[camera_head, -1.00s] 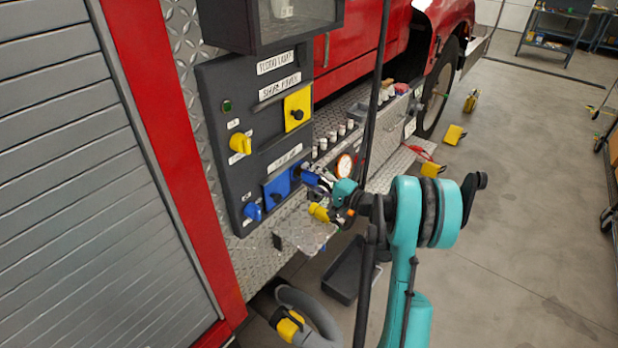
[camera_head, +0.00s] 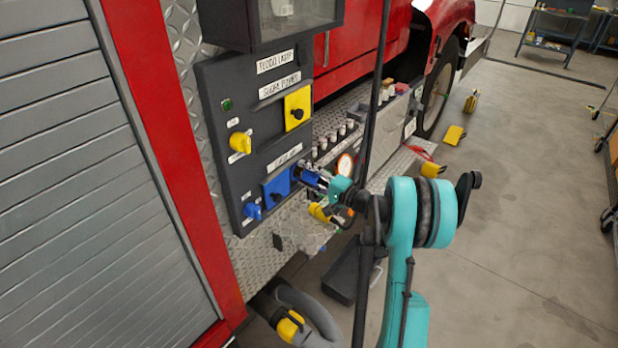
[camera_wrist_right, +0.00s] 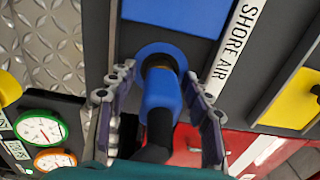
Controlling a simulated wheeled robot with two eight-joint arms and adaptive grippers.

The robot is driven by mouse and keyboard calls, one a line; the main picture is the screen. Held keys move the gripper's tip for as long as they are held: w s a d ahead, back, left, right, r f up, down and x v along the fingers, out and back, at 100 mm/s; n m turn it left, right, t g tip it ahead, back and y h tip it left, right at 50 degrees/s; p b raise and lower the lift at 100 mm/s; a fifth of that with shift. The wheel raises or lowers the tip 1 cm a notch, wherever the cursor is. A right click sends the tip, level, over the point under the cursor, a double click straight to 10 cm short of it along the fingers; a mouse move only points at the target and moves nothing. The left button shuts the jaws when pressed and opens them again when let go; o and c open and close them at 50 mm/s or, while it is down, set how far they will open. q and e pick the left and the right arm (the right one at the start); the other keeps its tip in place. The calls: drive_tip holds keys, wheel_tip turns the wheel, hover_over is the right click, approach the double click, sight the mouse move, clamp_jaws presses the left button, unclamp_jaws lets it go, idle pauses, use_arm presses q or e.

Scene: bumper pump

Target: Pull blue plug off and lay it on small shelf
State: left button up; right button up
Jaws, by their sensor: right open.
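The blue plug (camera_wrist_right: 162,92) is in the round blue socket of the panel in the right wrist view, beside the "SHORE AIR" label. A brass-coloured ring shows where they meet, and a black hose runs from its back end. My right gripper (camera_wrist_right: 158,112) is open, with one finger on each side of the plug. In the head view my right gripper (camera_head: 314,178) is at the blue panel plate (camera_head: 278,186), and the plug (camera_head: 310,178) is partly hidden by it. The small diamond-plate shelf (camera_head: 298,232) sits below the panel. My left gripper is out of view.
A yellow-handled part (camera_head: 319,212) is just below my right gripper. A blue knob (camera_head: 252,211) and a yellow knob (camera_head: 240,142) stick out of the panel. A dark tray (camera_head: 343,275) and a grey hose (camera_head: 310,310) lie low down. The floor at right is mostly clear.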

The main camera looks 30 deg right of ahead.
sight(319, 180)
idle(0.8)
clamp_jaws()
drive_tip(key=shift+b+v, duration=0.55)
drive_tip(key=shift+v, duration=2.45)
